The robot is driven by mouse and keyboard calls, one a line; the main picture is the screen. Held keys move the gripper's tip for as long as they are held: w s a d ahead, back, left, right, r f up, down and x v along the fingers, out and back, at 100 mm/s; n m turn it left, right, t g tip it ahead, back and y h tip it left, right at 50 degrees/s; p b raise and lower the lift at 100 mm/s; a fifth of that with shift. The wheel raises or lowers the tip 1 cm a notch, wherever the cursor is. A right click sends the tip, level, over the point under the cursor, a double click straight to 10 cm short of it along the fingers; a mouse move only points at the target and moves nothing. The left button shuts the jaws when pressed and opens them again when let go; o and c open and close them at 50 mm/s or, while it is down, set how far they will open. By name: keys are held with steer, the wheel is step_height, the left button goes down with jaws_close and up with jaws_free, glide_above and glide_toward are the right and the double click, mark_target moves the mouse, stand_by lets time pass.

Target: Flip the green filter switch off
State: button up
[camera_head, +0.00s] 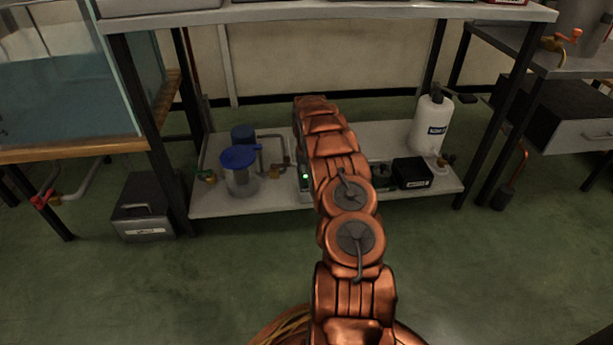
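A small green lit spot (305,177) shows on a pale device on the lower shelf, just left of my copper arm. It may be the green filter switch, but it is too small to tell its position. My arm covers the area to its right. My arm reaches up the middle of the picture over the lower shelf. My gripper's fingers do not show, so I cannot see whether they touch anything.
The lower shelf (265,202) holds a blue-lidded clear canister (239,172), a black box (412,172) and a white bottle (431,125). The upper shelf (330,12) overhangs them. A grey case (143,207) stands on the floor at left. Green floor in front is clear.

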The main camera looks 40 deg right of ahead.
jaws_close()
steer(key=p, duration=0.2)
steer(key=t+h+p, duration=0.1)
steer(key=p, duration=0.2)
steer(key=shift+s+r, duration=0.15)
steer(key=shift+r, duration=0.1)
steer(key=shift+s+a+t+h+p, duration=0.15)
steer(key=shift+t+h+p, duration=0.25)
steer(key=shift+p, duration=0.55)
steer(key=shift+f+t+p, duration=0.15)
steer(key=shift+t+p, duration=0.35)
steer(key=shift+p, duration=0.05)
steer(key=shift+s+a+f+h, duration=0.1)
steer(key=shift+s+h, duration=0.05)
steer(key=shift+h, duration=0.15)
steer(key=shift+o, duration=2.1)
jaws_free()
